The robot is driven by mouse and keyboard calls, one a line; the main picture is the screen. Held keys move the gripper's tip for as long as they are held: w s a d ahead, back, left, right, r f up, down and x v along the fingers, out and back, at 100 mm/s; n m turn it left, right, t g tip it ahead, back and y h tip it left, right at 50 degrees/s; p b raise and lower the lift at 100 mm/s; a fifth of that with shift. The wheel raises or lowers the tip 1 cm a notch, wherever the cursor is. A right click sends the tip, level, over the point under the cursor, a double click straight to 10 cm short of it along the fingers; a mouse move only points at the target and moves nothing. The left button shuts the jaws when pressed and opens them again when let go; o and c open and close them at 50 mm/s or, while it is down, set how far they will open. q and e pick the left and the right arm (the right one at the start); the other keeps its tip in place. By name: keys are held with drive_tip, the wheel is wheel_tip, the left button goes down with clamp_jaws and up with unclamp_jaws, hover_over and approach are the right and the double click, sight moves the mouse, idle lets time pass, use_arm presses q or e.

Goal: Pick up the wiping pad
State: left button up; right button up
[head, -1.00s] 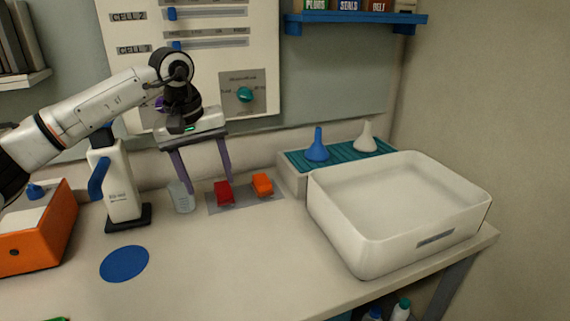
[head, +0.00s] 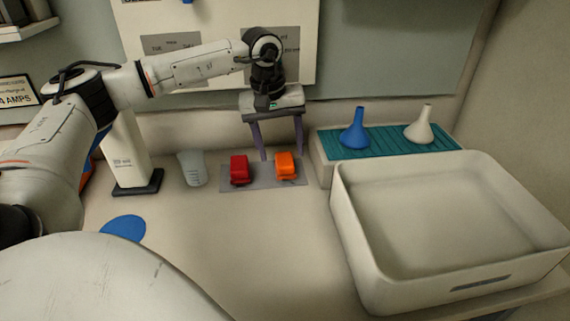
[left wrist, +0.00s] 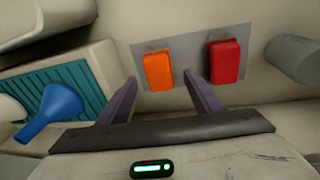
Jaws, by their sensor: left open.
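An orange block (head: 285,165) and a red block (head: 239,170) lie side by side on a grey mat (head: 262,181) at the back of the bench. No label shows which one is the wiping pad. My left gripper (head: 282,156) is open and empty, fingers pointing down, above the orange block. In the left wrist view the orange block (left wrist: 158,70) lies between and beyond the two fingertips, and the red block (left wrist: 224,61) is to the right of them. My right gripper is not in view.
A clear beaker (head: 193,169) stands left of the mat. A blue funnel (head: 355,130) and a white funnel (head: 420,126) stand on a teal ribbed tray (head: 385,147) to the right. A large white basin (head: 350,240) fills the right front. A blue disc (head: 124,228) lies at left.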

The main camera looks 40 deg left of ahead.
sight(282, 159)
use_arm(q)
drive_tip(key=f, duration=0.3)
drive_tip(key=shift+w+f, duration=0.2)
drive_tip(key=shift+f, duration=0.05)
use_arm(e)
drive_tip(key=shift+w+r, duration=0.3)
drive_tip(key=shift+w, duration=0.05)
use_arm(q)
drive_tip(key=c, duration=1.2)
drive_tip(key=shift+o, duration=0.2)
drive_tip(key=shift+r, duration=0.1)
